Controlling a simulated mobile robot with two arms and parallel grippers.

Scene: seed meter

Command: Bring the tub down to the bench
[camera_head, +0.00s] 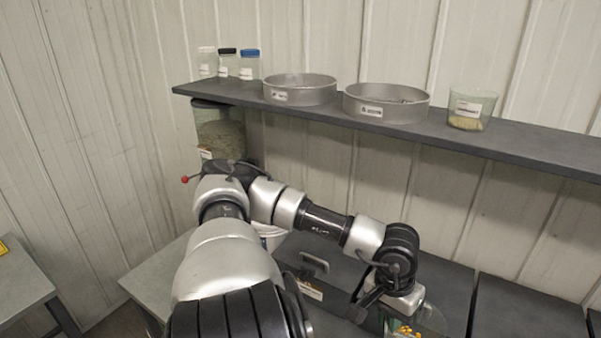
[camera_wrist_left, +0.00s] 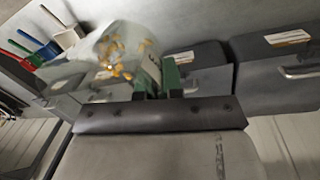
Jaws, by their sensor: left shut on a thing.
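A clear tub with orange-yellow bits in it (camera_head: 432,318) is at the bottom edge of the head view, partly cut off and partly behind my wrist. It also shows in the left wrist view (camera_wrist_left: 118,48), with a label on its side. My left gripper (camera_wrist_left: 157,75) has its green fingertips closed on the wall of this tub; in the head view the fingers are mostly hidden. Another clear tub (camera_head: 472,108), labelled and with pale contents at the bottom, stands on the right part of the shelf. My right gripper is in neither view.
A dark wall shelf (camera_head: 540,148) carries two round metal sieves (camera_head: 300,90) (camera_head: 386,104) and small capped jars (camera_head: 249,66). A seed-filled container (camera_head: 220,133) stands below its left end. Dark drawers with handles (camera_wrist_left: 285,65) and coloured scoops (camera_wrist_left: 38,48) show in the wrist view.

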